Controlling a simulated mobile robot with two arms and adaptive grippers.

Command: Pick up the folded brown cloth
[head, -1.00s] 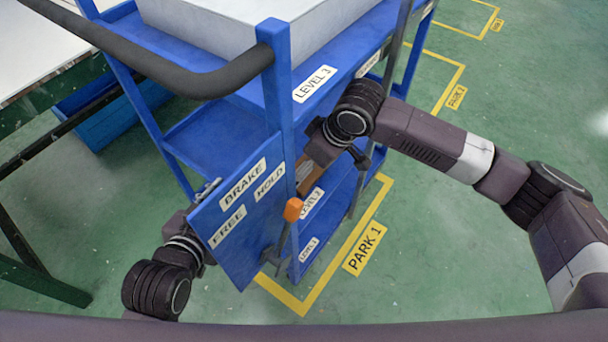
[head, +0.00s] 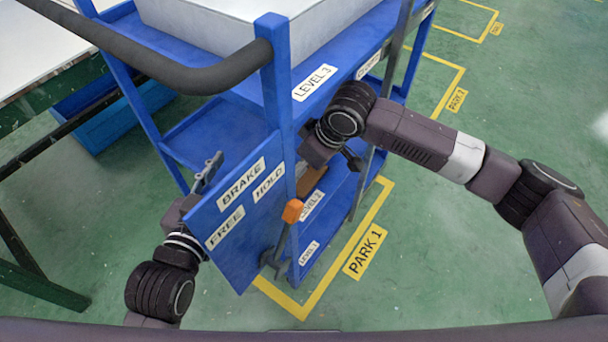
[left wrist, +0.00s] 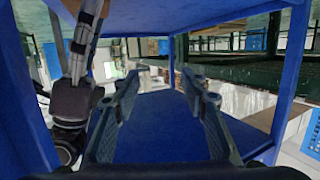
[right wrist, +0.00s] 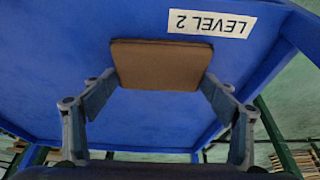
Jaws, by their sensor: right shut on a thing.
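The folded brown cloth (right wrist: 160,65) is a flat rectangular pad at the LEVEL 2 shelf of the blue cart. In the right wrist view my right gripper (right wrist: 160,88) has a finger at each side of it and is shut on it. In the head view the cloth (head: 313,180) shows partly beneath my right wrist. I cannot tell whether it touches the shelf. My left gripper (left wrist: 165,92) is open and empty over a blue shelf. In the head view its fingers (head: 211,165) show behind the BRAKE panel.
The blue cart's posts and shelves stand close around both grippers. The BRAKE/FREE/HOLD panel (head: 238,225) and an orange-tipped lever (head: 292,211) are at its near end. A white tray (head: 205,28) sits on top. A table (head: 35,50) is at left. Green floor is clear at right.

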